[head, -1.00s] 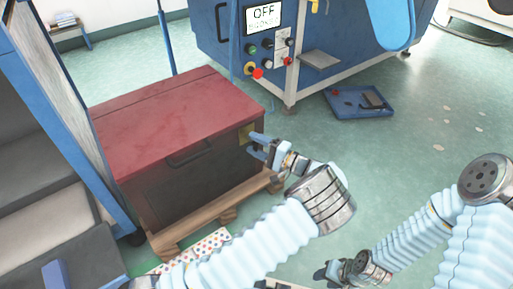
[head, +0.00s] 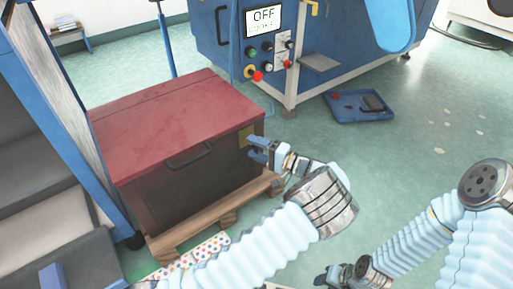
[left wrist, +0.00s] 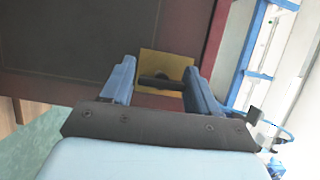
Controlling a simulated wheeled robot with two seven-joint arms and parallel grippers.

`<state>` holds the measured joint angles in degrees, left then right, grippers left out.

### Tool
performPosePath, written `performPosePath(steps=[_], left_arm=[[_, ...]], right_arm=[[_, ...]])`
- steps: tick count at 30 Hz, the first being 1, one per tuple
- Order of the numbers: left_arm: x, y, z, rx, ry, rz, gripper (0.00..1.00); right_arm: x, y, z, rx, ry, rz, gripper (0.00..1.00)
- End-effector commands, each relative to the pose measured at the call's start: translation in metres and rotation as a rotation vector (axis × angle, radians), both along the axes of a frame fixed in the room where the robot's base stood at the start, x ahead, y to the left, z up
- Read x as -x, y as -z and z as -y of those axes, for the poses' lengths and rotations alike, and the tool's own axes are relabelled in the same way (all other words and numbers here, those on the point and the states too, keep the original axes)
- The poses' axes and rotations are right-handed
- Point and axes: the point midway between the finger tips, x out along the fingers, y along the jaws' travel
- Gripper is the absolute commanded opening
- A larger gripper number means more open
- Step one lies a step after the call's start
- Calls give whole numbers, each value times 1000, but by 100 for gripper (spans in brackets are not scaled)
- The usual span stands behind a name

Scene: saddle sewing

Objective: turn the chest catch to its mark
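The chest (head: 190,180) has a red lid and a dark body and stands on a wooden pallet. Its catch has a yellow plate (head: 245,136) at the chest's right end, which also shows in the left wrist view (left wrist: 176,66). There a dark catch bar (left wrist: 158,82) lies across the plate, roughly level in the picture. My left gripper (head: 254,151) is open just in front of the plate, its blue fingers to either side of the bar with gaps. I cannot make out a mark. My right gripper (head: 328,277) is low in the head view, far from the chest; its fingers are unclear.
A blue machine (head: 220,40) with an OFF display stands behind the chest. A blue tray (head: 358,108) with small items lies on the floor to the right. The pallet (head: 215,213) sticks out under the chest. A blue-framed rack stands at the left.

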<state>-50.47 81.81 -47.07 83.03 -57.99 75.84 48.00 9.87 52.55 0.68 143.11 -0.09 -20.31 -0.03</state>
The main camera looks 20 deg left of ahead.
Motion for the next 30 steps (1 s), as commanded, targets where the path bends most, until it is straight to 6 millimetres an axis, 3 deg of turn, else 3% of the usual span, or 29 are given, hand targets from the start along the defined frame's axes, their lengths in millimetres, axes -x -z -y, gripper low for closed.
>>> performPosePath(steps=[3, 14, 30], left_arm=[[0, 0, 0, -1, 0, 0, 77], [1, -2, 6, -4, 2, 2, 77], [31, -2, 116, -2, 3, 2, 77]], right_arm=[[0, 0, 0, 0, 0, 0, 43], [0, -1, 0, 0, 0, 0, 43], [0, -11, 0, 0, -2, -2, 43]])
